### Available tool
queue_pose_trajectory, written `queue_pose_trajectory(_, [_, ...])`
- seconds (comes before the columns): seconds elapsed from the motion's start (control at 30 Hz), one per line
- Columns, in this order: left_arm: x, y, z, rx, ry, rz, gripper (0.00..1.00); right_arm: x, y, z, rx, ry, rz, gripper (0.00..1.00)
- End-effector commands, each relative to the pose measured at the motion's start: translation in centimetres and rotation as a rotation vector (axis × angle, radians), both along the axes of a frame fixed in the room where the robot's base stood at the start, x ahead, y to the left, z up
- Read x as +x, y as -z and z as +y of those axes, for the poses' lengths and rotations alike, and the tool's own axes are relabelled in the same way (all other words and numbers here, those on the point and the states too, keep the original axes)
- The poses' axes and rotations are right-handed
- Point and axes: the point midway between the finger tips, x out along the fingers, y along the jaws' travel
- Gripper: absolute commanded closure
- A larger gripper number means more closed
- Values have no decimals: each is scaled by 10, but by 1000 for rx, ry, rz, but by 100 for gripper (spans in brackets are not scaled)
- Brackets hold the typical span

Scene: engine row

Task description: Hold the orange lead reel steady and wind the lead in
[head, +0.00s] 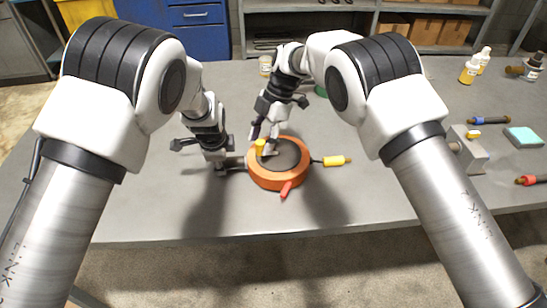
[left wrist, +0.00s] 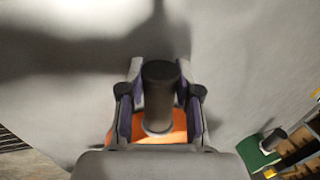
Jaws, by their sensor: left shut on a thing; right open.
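The orange lead reel (head: 278,180) lies flat on the grey table, with a dark round top. A yellow knob (head: 260,147) stands on its left part. A short dark lead with a yellow end (head: 334,161) sticks out at its right. My left gripper (head: 220,168) is shut on the reel's dark handle at its left side. In the left wrist view the dark handle (left wrist: 160,85) is between the fingers, with orange (left wrist: 165,135) behind it. My right gripper (head: 264,138) is open over the reel, close to the yellow knob; whether it touches is unclear.
The grey table (head: 180,215) is clear in front of the reel. At the right are a grey block (head: 468,150), a teal pad (head: 523,137), a blue-and-black item (head: 489,120) and bottles (head: 469,70). A red piece (head: 286,189) juts from the reel's front.

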Motion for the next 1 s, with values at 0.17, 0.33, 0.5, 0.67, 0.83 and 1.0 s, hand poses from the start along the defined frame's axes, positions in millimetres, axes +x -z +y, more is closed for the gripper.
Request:
queue_pose_trajectory(0.17, [-1, 1, 0, 0, 0, 2, 100, 1, -21, 0, 0, 1, -3, 46])
queue_pose_trajectory(0.33, [-1, 1, 0, 0, 0, 2, 100, 0, -42, 0, 0, 1, -2, 46])
queue_pose_trajectory(0.5, [-1, 1, 0, 0, 0, 2, 100, 0, -60, 0, 0, 1, -2, 46])
queue_pose_trajectory(0.67, [-1, 1, 0, 0, 0, 2, 100, 0, -66, 0, 0, 0, -1, 46])
queue_pose_trajectory(0.83, [-1, 1, 0, 0, 0, 2, 100, 0, -66, 0, 0, 0, -1, 46])
queue_pose_trajectory(1.0, [-1, 1, 0, 0, 0, 2, 38, 0, -65, 0, 0, 0, -1, 46])
